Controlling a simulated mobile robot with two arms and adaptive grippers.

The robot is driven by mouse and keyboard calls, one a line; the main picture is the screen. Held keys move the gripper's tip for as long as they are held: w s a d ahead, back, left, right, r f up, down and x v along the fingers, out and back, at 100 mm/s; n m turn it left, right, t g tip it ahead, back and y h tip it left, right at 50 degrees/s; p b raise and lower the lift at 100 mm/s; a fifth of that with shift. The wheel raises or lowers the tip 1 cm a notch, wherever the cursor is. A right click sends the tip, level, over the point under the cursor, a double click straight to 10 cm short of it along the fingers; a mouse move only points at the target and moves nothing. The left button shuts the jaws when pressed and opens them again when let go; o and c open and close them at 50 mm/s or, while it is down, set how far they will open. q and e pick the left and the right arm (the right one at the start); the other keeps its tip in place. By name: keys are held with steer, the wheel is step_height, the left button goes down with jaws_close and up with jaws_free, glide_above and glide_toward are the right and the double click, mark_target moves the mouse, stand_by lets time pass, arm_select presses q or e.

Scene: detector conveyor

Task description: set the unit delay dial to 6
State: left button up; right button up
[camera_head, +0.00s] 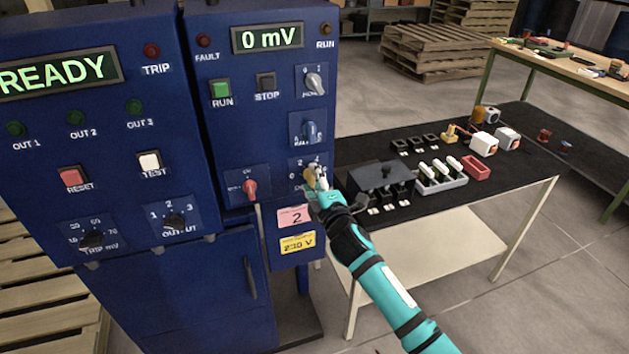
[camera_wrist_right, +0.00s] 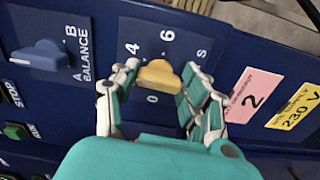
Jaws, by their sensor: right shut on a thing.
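The unit delay dial is a yellow knob (camera_head: 310,175) at the lower right of the right-hand blue cabinet panel. In the right wrist view the yellow knob (camera_wrist_right: 159,74) is between the fingers, with the numbers 4 and 6 above it and 0 below it. Its 2 mark shows in the head view, but I cannot tell which number the knob points at. My right gripper (camera_head: 318,181) is at the dial, shut on the knob; it also shows in the right wrist view (camera_wrist_right: 161,69). My left gripper is in neither view.
A blue balance knob (camera_head: 310,130) is just above and a red knob (camera_head: 250,187) to the left. Pink (camera_head: 293,216) and yellow (camera_head: 297,243) labels lie below. A black-topped table (camera_head: 440,205) with a grey box (camera_head: 380,178) stands close on the right.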

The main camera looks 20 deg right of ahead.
steer(key=m+p, duration=0.1)
steer(key=m, duration=0.7)
steer(key=shift+a+f, duration=0.1)
steer(key=shift+f, duration=0.05)
steer(key=m+p, duration=0.1)
steer(key=m, duration=0.3)
steer(key=shift+f+m, duration=0.1)
steer(key=shift+m, duration=0.3)
steer(key=shift+a+m+p, duration=0.1)
steer(key=shift+m+p, duration=0.45)
steer(key=shift+m, duration=1.45)
steer(key=shift+f, duration=0.1)
steer(key=o, duration=1.2)
steer(key=shift+c, duration=0.2)
